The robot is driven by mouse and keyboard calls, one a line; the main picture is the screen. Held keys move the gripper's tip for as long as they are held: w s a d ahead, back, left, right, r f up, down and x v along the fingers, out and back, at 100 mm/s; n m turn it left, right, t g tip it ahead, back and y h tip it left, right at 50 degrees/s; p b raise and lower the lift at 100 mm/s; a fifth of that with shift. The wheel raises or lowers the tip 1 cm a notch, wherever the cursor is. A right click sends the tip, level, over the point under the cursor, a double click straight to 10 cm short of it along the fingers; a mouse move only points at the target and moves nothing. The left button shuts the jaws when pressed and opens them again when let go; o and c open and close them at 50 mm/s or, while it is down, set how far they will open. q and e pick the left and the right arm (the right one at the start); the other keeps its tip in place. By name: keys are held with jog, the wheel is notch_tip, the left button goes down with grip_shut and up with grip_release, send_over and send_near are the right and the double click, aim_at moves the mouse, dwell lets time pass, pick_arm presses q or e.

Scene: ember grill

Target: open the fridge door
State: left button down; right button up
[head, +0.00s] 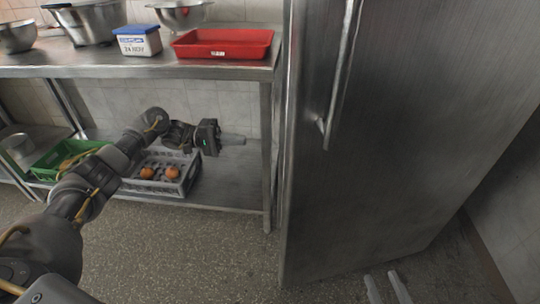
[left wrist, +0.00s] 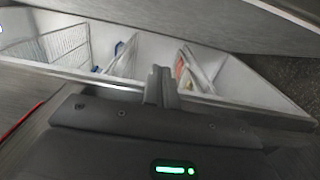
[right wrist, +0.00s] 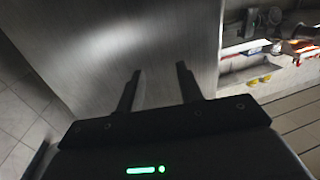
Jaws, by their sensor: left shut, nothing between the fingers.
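The fridge door (head: 400,130) is a tall steel panel with a long vertical handle (head: 340,75). It stands ajar, its left edge swung toward me. In the left wrist view a gap shows the white fridge interior (left wrist: 135,48) with wire racks. My left gripper (head: 238,139) is shut and empty, left of the door's free edge; its fingers (left wrist: 160,86) point at the opening, and I cannot tell whether they touch anything. My right gripper (head: 388,286) is open and empty, low in front of the door. The right wrist view shows its fingers (right wrist: 158,88) toward a steel surface.
A steel table (head: 140,70) stands left of the fridge, with a red tray (head: 222,52), a blue-lidded tub (head: 138,47) and bowls. On its lower shelf are a grey crate (head: 140,187) and a green crate (head: 50,160). The floor (head: 200,265) in front is clear.

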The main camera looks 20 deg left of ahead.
pick_arm(q)
jog(key=s+d, duration=0.1)
jog(key=d, duration=1)
jog(key=shift+s, duration=0.2)
pick_arm(e)
jog(key=shift+d+f+g+h, duration=0.25)
jog(key=shift+d+f+h, duration=0.05)
jog(key=shift+f, duration=0.2)
jog(key=shift+d+f+g+h, duration=0.25)
jog(key=shift+d+f+h, duration=0.05)
jog(key=shift+f, duration=0.2)
pick_arm(q)
jog(key=shift+d, duration=0.15)
